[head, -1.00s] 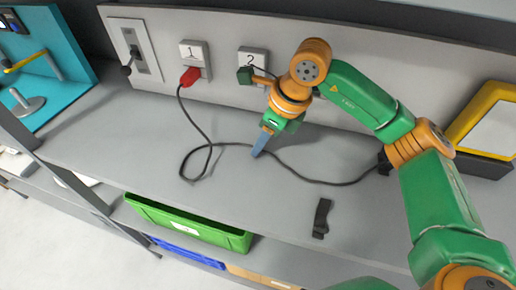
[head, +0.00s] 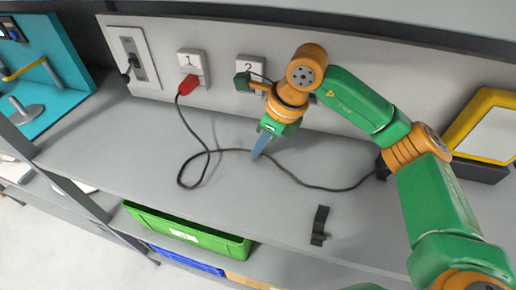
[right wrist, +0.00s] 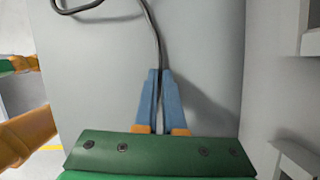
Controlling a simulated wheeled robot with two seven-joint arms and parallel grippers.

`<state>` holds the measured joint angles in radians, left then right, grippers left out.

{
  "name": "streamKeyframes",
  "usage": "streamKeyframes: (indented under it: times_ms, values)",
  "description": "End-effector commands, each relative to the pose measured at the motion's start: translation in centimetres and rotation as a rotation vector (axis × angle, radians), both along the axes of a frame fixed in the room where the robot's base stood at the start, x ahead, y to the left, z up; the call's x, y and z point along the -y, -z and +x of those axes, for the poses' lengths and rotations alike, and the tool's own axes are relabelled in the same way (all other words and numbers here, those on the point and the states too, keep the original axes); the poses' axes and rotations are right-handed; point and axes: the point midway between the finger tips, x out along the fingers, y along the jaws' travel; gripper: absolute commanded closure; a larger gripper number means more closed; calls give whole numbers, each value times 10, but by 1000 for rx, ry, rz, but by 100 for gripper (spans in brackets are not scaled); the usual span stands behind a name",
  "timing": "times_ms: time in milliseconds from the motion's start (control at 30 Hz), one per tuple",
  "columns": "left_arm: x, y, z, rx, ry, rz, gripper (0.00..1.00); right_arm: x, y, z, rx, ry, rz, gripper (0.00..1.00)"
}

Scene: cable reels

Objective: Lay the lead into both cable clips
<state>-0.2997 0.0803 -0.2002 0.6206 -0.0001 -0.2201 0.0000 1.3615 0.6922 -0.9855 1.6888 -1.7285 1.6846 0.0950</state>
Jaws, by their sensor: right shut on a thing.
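The dark lead (head: 206,152) runs from a red plug (head: 187,85) in socket 1, bends into a loose loop on the grey bench, passes my right gripper and continues right to a dark block by the wall. My right gripper (head: 259,155) points down at the bench, its blue fingers shut on the lead. In the right wrist view the lead (right wrist: 157,45) runs up from between the fingers (right wrist: 160,105). I cannot make out either cable clip for certain. My left gripper is not in view.
A black strap-like piece (head: 319,225) lies near the bench's front edge. Socket 2 (head: 246,66) is on the back wall behind my right gripper. A green bin (head: 190,232) sits below the front edge. A yellow-framed panel (head: 487,125) stands at right. The left bench is mostly clear.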

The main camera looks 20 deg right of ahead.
Motion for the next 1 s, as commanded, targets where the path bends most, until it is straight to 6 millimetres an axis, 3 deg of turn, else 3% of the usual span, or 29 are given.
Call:
streamKeyframes:
  times_ms: [100, 500, 800, 1000]
  values:
    - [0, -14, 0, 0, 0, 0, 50, 0, -17, 0, 1, 0, 1, 100]
    - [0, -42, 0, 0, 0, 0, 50, 0, -53, 0, -1, 0, 1, 100]
    - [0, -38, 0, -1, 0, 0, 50, 0, -50, -2, 0, -1, 1, 100]
    - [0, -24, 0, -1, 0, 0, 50, 4, -48, -23, 2, -11, 1, 100]
